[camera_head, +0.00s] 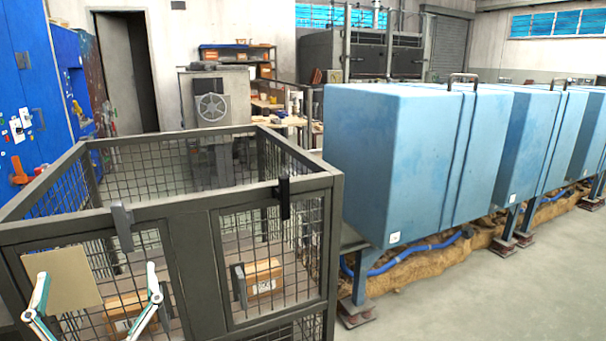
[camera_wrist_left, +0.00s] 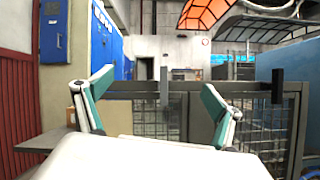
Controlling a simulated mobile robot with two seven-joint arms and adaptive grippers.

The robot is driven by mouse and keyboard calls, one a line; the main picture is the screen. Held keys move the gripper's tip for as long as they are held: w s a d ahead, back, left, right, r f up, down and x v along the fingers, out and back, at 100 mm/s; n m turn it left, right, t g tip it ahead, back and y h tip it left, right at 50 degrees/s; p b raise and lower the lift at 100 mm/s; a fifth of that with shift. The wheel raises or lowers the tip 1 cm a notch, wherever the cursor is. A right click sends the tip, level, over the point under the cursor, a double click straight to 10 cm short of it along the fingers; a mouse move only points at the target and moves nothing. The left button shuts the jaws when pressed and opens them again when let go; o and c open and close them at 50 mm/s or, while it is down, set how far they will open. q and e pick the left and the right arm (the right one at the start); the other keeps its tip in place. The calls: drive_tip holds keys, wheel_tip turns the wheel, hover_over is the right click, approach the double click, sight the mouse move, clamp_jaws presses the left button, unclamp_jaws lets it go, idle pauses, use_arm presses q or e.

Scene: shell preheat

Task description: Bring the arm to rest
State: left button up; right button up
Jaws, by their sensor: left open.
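My left gripper (camera_head: 97,284) is low at the left of the head view, in front of the mesh cage. Its two white-and-green fingers stand wide apart, and nothing shows held between them. In the left wrist view the open fingers (camera_wrist_left: 156,92) point toward the cage's dark top rail and mesh. In the head view a flat tan panel (camera_head: 62,281) shows just beside and behind the left finger; I cannot tell how far behind. The rest of my left arm is below the picture. My right gripper is in neither view.
The grey mesh cage (camera_head: 188,258) holds cardboard boxes (camera_head: 262,279) and has upright latches on its front rail. Large blue cabinets (camera_head: 400,160) on legs stand to its right, with blue hose and brown sacking beneath. Grey floor (camera_head: 500,300) is clear at the lower right.

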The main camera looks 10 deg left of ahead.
use_arm(q)
drive_tip(key=s+d+f+m+g+h, duration=0.1)
drive_tip(key=s+d+f+m+h, duration=0.2)
drive_tip(key=d+f+m+h, duration=0.95)
drive_tip(key=s+d+f+m+g+h, duration=0.1)
drive_tip(key=s+d+f+m+h, duration=0.45)
drive_tip(key=m, duration=1.35)
drive_tip(key=s+d+f+m+g+y, duration=0.1)
drive_tip(key=s+f+m+g, duration=0.4)
drive_tip(key=f, duration=0.4)
drive_tip(key=s+f+m+g+y, duration=0.1)
drive_tip(key=s+f+m+g, duration=0.1)
drive_tip(key=s+f+m, duration=0.45)
drive_tip(key=shift+s+a+r+m+g+y+p, duration=0.35)
drive_tip(key=shift+a+r+p, duration=0.35)
drive_tip(key=shift+p, duration=3.45)
drive_tip(key=shift+s+a+r+m+g+y+p, duration=0.15)
drive_tip(key=shift+a+r+y+p, duration=0.5)
drive_tip(key=shift+p, duration=3.45)
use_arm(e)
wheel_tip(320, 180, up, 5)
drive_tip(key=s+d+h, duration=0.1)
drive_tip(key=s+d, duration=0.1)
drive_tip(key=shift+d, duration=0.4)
